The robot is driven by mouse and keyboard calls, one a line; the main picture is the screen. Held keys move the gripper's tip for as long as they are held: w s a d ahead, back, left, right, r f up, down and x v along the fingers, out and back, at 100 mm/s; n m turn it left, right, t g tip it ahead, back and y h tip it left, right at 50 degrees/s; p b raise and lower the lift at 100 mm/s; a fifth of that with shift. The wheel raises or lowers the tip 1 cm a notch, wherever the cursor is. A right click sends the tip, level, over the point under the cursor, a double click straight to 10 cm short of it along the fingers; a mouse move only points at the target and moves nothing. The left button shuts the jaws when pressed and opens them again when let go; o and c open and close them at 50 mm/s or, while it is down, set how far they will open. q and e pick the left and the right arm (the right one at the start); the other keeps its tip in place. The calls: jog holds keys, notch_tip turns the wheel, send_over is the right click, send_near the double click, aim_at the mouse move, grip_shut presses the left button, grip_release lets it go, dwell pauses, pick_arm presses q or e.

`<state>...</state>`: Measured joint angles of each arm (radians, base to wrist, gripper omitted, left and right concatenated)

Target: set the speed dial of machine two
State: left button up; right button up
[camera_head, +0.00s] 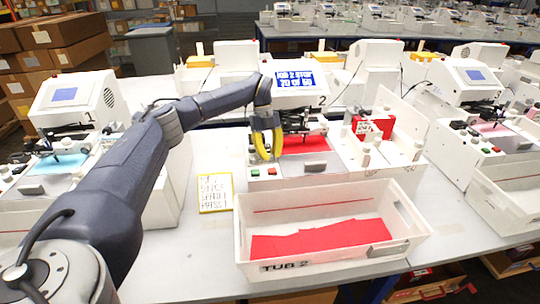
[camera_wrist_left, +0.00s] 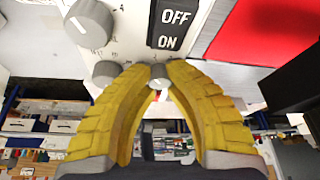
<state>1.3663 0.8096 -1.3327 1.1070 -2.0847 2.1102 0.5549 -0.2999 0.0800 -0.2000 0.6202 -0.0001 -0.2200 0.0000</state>
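Machine two (camera_head: 300,172) stands in the centre of the head view, marked "2", with a blue and white screen sign. My left gripper (camera_head: 265,148), with yellow ribbed fingers, reaches down to the left of its control panel. In the left wrist view, three grey knobs show: a large one (camera_wrist_left: 90,22), a middle one (camera_wrist_left: 105,72) and a small one (camera_wrist_left: 159,77). My left gripper (camera_wrist_left: 159,72) has its fingertips on both sides of the small knob, seemingly touching it. I cannot read which knob is the speed dial. My right gripper is not in view.
A black OFF/ON switch (camera_wrist_left: 174,25) sits beside the knobs, with a red sheet (camera_wrist_left: 265,30) to the right. A white tub (camera_head: 335,268) marked "TUB 2" holds red sheets in front. A yellow-framed note (camera_head: 215,193) lies left of it. Other machines stand on both sides.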

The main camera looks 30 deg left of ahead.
pick_arm(q)
jog(key=o, duration=0.4)
jog(key=shift+d, duration=0.1)
jog(key=shift+m, duration=0.3)
